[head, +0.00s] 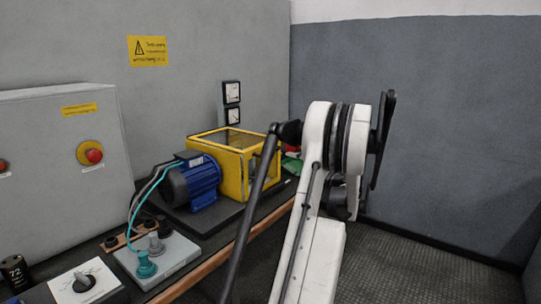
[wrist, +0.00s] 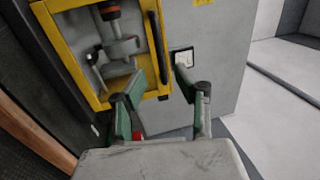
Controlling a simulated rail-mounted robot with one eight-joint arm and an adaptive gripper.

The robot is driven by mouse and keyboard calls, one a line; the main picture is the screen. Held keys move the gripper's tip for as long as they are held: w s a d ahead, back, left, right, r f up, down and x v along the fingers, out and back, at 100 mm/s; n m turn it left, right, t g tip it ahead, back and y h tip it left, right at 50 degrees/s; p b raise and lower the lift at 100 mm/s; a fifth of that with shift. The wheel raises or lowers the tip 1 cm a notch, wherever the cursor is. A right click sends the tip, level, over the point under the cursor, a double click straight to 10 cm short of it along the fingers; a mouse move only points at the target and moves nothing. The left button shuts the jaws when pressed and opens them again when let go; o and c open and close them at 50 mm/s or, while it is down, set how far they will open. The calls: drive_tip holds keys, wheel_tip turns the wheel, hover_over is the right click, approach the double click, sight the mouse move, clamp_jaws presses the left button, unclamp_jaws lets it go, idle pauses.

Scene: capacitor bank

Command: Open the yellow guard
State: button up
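The yellow guard (head: 232,160) is a box-like frame with clear panels. It stands beside the blue motor (head: 195,180) on the bench, and its top looks shut. The wrist view shows its yellow frame (wrist: 76,58) close up, with a shaft and metal parts behind the panel. A black bar-like handle (wrist: 158,45) runs along the frame's right edge. My gripper (wrist: 160,76) is open, its two green-padded fingers spread and nothing seen between them. The fingertips are near the frame's lower right corner, by the handle; I cannot tell whether they touch. In the head view my arm hides part of the guard's right side.
A grey cabinet with a red stop button (head: 93,155) stands at the left. A grey plate with teal-cabled plugs (head: 147,262) and a rotary switch (head: 83,281) lie at the bench front. Gauges (head: 231,93) hang on the wall behind. The floor at right is clear.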

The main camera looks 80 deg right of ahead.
sight(271, 152)
drive_tip(key=b+x, duration=0.2)
drive_tip(key=x, duration=0.8)
drive_tip(key=shift+c, duration=0.4)
clamp_jaws()
